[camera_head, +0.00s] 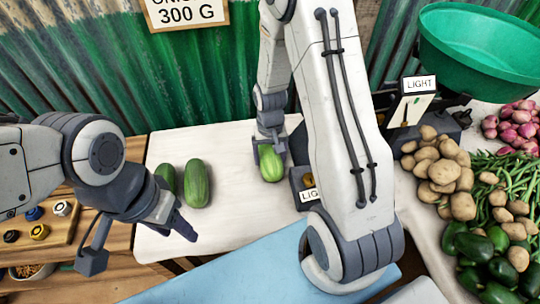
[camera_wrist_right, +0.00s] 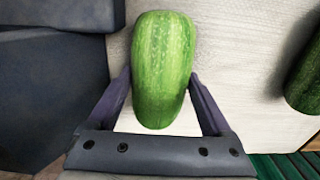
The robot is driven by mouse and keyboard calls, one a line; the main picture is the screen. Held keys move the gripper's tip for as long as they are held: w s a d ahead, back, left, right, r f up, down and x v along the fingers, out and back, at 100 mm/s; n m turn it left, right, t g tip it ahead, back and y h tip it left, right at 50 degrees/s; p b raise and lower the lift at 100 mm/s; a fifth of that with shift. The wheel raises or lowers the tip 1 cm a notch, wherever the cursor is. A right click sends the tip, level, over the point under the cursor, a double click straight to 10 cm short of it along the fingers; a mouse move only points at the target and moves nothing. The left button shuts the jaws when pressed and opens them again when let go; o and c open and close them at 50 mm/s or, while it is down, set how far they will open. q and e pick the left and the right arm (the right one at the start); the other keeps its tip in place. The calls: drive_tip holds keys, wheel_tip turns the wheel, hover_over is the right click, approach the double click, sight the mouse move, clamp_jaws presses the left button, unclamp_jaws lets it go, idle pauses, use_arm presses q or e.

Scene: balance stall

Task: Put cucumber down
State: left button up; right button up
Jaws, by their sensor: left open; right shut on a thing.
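A light green cucumber (camera_head: 271,165) is between the fingers of my right gripper (camera_head: 269,146), near the white board's back right part. In the right wrist view the cucumber (camera_wrist_right: 163,68) fills the space between both fingers of the right gripper (camera_wrist_right: 161,98), which is shut on it. The white board shows close under it; I cannot tell if it touches. Two darker cucumbers (camera_head: 197,184) (camera_head: 166,178) lie side by side on the board's left part. My left gripper (camera_head: 140,246) is open and empty at the board's front left edge.
A white board (camera_head: 225,225) has bare room between the cucumbers and in front. Potatoes (camera_head: 440,170), green beans and a green bowl (camera_head: 480,45) are at right. A wooden tray of weights (camera_head: 62,208) lies at left.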

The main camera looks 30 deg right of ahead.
drive_tip(key=shift+f, duration=0.1)
drive_tip(key=o, duration=1.4)
drive_tip(key=shift+o, duration=0.2)
